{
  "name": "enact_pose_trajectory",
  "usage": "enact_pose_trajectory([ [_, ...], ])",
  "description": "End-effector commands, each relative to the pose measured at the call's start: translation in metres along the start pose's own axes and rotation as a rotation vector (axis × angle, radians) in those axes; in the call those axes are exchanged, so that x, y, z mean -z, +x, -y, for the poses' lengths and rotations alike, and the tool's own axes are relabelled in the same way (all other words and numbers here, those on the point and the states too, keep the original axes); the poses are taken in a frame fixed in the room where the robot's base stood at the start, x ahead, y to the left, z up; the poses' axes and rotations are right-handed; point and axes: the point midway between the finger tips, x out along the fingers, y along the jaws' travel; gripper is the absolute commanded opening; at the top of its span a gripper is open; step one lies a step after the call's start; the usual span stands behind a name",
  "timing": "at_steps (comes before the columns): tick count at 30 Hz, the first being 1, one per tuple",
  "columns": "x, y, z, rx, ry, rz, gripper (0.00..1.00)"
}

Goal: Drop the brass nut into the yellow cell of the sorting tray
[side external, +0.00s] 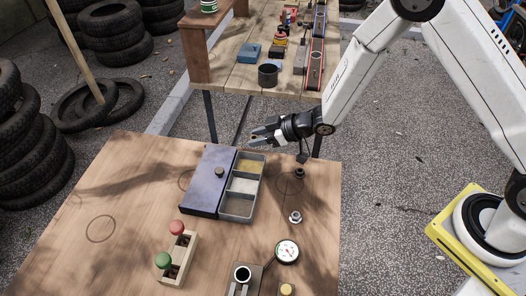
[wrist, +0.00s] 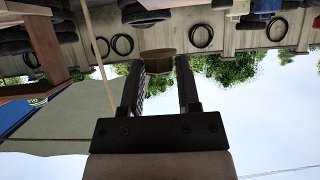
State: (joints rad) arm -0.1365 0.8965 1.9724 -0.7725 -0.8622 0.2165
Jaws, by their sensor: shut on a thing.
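My gripper (side external: 257,137) is above and just behind the far end of the sorting tray (side external: 237,218), pointing left. It is shut on the brass nut (wrist: 158,62), a brownish six-sided piece between the fingertips in the wrist view, where my gripper (wrist: 160,75) also shows. In the side view the nut is too small to make out clearly. The tray has a column of cells; the yellow cell (side external: 250,167) is the far one, with grey, lighter cells nearer. The yellow cell is open from above.
A slate-blue lid (side external: 205,187) with a dark knob lies along the tray's left side. A dark nut (side external: 299,174) and a silver nut (side external: 295,217) stand to its right. A gauge (side external: 287,251) and a block with red and green knobs (side external: 178,256) are nearer.

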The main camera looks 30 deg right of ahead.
Motion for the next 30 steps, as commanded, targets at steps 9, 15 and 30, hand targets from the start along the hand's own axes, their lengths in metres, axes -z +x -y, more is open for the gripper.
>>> enact_pose_trajectory([
  [9, -0.015, 0.009, 0.0, 0.0, 0.0, -0.001, 0.0],
  [15, -0.016, 0.009, 0.0, 0.0, -0.001, -0.001, 0.0],
  [30, -0.016, 0.009, 0.0, 0.0, -0.001, 0.0, 0.83],
])
